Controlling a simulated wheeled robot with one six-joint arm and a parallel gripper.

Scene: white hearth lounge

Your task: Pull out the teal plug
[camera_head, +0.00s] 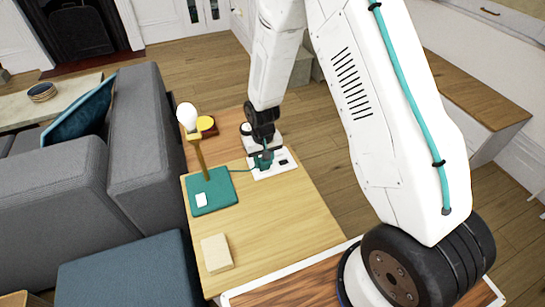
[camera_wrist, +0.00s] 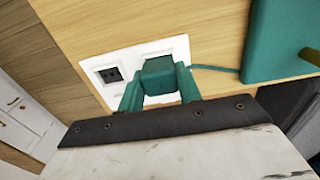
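The teal plug (camera_wrist: 160,75) sits over the right-hand socket of a white socket plate (camera_wrist: 182,46) in the wrist view. The plate's other socket (camera_wrist: 110,74) is empty. A teal cord (camera_wrist: 215,69) runs from the plug to the teal lamp base (camera_wrist: 290,40). My gripper (camera_wrist: 159,82) has its two teal fingers on either side of the plug, and they appear to be closed against it. In the head view, my gripper (camera_head: 263,160) is low over the socket plate (camera_head: 280,163). The plug is hard to separate from the fingers there.
The lamp (camera_head: 201,157) with its white bulb stands left of the plate on the wooden table (camera_head: 267,220). A pale wooden block (camera_head: 216,252) lies toward the front. A yellow round object (camera_head: 206,124) is behind the lamp. A grey sofa (camera_head: 145,140) borders the table's left side.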

